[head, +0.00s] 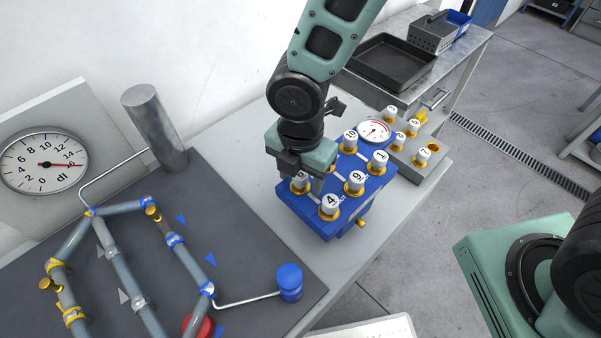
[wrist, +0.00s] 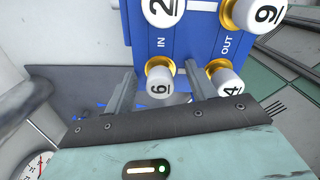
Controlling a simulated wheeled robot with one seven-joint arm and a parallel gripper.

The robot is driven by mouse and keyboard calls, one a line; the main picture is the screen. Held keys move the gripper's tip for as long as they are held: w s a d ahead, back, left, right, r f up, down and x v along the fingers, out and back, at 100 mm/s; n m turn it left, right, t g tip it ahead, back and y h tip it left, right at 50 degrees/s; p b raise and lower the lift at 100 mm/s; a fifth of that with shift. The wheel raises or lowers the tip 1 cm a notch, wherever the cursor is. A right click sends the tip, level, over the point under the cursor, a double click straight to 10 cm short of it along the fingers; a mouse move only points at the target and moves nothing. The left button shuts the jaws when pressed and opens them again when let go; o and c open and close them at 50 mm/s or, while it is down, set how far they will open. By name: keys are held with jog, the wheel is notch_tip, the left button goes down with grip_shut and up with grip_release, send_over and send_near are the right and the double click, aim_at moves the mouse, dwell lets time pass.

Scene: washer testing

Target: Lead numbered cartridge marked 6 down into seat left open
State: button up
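The white cartridge marked 6 (wrist: 159,84) stands in a brass collar at the IN-side corner of the blue block (head: 318,213). In the head view the cartridge (head: 299,180) shows beside my gripper (head: 313,178), partly covered. In the wrist view my gripper (wrist: 160,92) is open, with one finger on each side of cartridge 6 and a gap on both sides. Cartridge 4 (head: 330,203) stands in the neighbouring collar, close to one finger. Cartridges 9 (head: 355,179), 1 (head: 379,158) and 10 (head: 350,138) stand on the block. Cartridge 2 (wrist: 163,10) shows only in the wrist view.
A pipe rig with a large gauge (head: 44,162) and a metal cylinder (head: 155,128) fill the left. The bench front by the block is clear.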

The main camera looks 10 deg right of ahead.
notch_tip(320, 180, up, 17)
notch_tip(320, 180, up, 7)
jog(key=p, duration=0.8)
send_over(301, 174)
jog(key=shift+r, duration=0.15)
